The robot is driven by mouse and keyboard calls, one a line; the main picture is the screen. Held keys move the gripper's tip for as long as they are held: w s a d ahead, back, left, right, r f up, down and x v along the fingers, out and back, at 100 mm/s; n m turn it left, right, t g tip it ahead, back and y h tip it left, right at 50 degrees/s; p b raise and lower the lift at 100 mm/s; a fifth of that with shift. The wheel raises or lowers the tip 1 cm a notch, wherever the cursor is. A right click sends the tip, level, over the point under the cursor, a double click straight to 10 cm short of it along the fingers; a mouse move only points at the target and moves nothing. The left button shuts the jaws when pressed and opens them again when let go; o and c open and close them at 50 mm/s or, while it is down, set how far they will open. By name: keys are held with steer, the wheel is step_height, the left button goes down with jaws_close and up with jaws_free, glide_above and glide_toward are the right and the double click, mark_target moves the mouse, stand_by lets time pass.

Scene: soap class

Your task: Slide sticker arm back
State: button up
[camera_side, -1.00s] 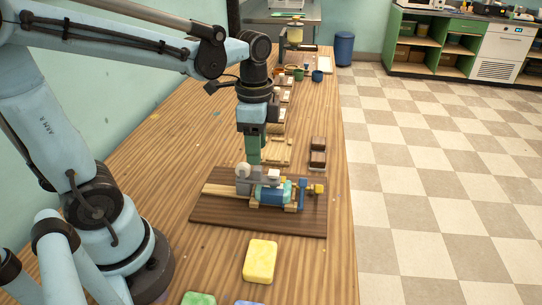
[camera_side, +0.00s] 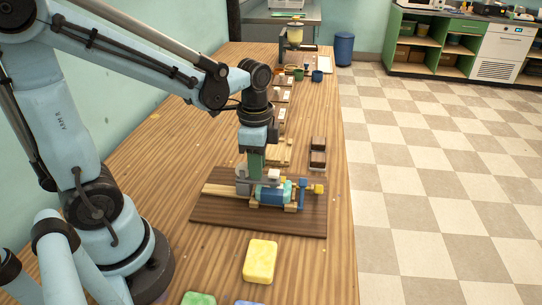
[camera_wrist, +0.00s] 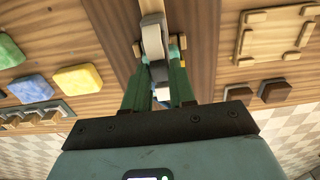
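The sticker device sits on a dark brown board (camera_side: 230,213) in the side view. It has a teal cylinder (camera_side: 271,193), a grey sticker arm with a round part (camera_side: 243,187), a pale wooden rail (camera_side: 218,190) and a small yellow block (camera_side: 319,188) at its right end. My gripper (camera_side: 255,172) points down onto the grey arm. In the wrist view, my gripper's green fingers (camera_wrist: 160,75) stand apart on either side of the grey arm (camera_wrist: 152,38). I see no clear grip on it; the fingertips' contact is partly hidden.
A yellow soap (camera_side: 260,261) lies in front of the board, with green (camera_side: 198,298) and blue (camera_side: 249,302) soaps at the picture's bottom edge. A dark wooden holder (camera_side: 318,153) and pale wooden frame (camera_side: 277,153) are behind. The table's right edge is close to the board.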

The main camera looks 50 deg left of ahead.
jaws_close()
steer(key=s+a, duration=0.6)
steer(key=shift+s+a, duration=0.15)
steer(key=shift+a, duration=0.1)
steer(key=o, duration=0.5)
jaws_free()
steer(key=shift+d, duration=0.1)
steer(key=shift+r, duration=6.05)
